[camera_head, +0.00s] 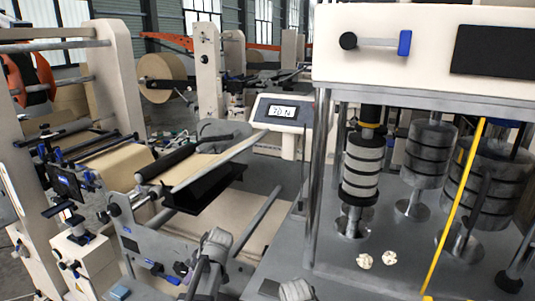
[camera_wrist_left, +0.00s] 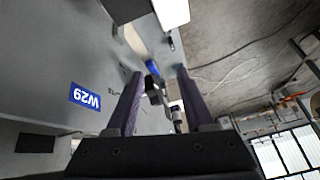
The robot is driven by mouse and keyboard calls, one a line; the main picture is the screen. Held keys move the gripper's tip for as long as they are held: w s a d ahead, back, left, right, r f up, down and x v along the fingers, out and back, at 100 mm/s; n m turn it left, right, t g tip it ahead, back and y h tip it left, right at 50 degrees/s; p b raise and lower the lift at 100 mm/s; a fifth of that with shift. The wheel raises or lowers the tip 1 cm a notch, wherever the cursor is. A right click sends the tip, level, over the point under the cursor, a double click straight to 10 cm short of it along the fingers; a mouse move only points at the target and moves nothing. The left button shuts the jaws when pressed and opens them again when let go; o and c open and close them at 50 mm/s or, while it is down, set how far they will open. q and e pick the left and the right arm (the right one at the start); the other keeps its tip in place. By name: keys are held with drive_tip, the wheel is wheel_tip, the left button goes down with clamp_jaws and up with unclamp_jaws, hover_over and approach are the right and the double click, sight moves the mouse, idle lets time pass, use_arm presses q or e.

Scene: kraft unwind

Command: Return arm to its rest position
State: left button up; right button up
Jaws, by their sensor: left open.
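My left gripper (camera_wrist_left: 159,74) shows in the left wrist view, its two dark purple fingers apart. A small black and grey fitting (camera_wrist_left: 154,90) appears between the fingers, beyond them; I cannot tell how far away it is, and nothing is clearly gripped. In the head view I cannot make out either gripper for certain. Grey jointed parts at the bottom centre may belong to my arm.
A grey panel with a blue W29 label (camera_wrist_left: 84,96) fills the left of the wrist view; bare floor (camera_wrist_left: 235,60) lies right. In the head view, a display (camera_head: 282,111) reads 70 N, near stacked weight discs (camera_head: 361,170) and a metal post (camera_head: 317,180). Kraft rolls (camera_head: 165,78) stand behind.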

use_arm(q)
drive_tip(key=s+d+f+m+g+h, duration=0.2)
drive_tip(key=s+d+f+m+h, duration=0.1)
drive_tip(key=s+d+m, duration=1.1)
drive_tip(key=s+d+h, duration=0.1)
drive_tip(key=s+d, duration=0.5)
drive_tip(key=d, duration=0.1)
drive_tip(key=shift+s+m+h, duration=0.3)
drive_tip(key=shift+m, duration=0.1)
